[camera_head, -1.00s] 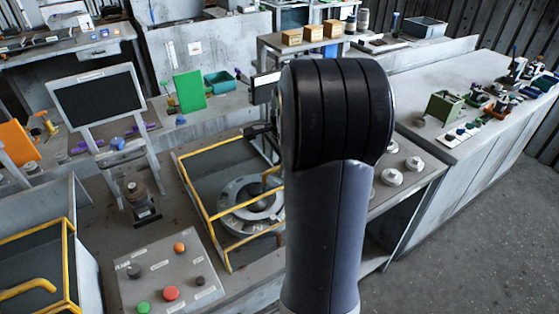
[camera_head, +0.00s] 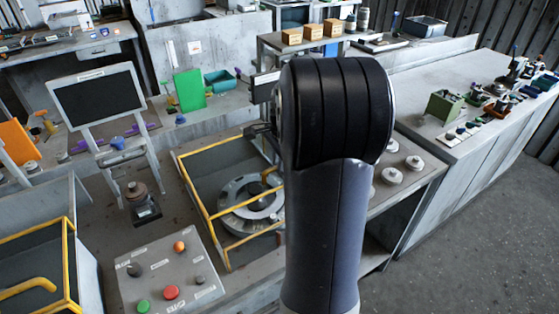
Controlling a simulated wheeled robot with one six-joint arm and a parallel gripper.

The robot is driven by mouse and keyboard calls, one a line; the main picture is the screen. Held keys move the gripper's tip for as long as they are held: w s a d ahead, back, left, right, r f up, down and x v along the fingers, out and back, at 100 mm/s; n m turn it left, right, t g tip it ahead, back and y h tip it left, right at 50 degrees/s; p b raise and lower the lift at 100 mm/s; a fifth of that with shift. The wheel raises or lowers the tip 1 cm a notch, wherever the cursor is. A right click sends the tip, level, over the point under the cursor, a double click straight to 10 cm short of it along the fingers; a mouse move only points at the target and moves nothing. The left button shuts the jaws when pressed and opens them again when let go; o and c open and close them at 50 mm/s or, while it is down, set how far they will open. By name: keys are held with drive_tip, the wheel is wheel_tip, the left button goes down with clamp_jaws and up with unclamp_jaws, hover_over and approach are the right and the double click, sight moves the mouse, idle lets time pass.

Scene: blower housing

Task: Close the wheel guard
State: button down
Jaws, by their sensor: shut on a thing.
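The wheel guard (camera_head: 192,191) is a yellow-edged frame around a dark panel or opening, on the bench in the middle of the head view. A round grey metal wheel (camera_head: 236,217) shows within its outline. My gripper (camera_head: 259,131) is at the guard's far upper edge, a small dark shape partly hidden behind my own arm. It appears shut on the guard's edge there. The fingertips and the guard's right side are hidden by my arm.
A control panel (camera_head: 160,276) with coloured buttons stands in front of the guard. A dark motor-like part (camera_head: 142,203) and a framed screen (camera_head: 101,98) are to the left. Round metal knobs (camera_head: 392,175) sit to the right. Another yellow-edged housing (camera_head: 28,258) is at lower left.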

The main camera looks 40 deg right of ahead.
drive_tip(key=s+b, duration=0.1)
drive_tip(key=s, duration=0.8)
drive_tip(key=shift+a, duration=0.25)
drive_tip(key=shift+s, duration=0.1)
drive_tip(key=c, duration=1.5)
unclamp_jaws()
drive_tip(key=shift+s, duration=0.15)
drive_tip(key=shift+o, duration=0.2)
wheel_tip(320, 180, up, 11)
drive_tip(key=s, duration=0.2)
drive_tip(key=shift+f+b, duration=0.2)
drive_tip(key=shift+b, duration=0.2)
drive_tip(key=shift+a, duration=0.1)
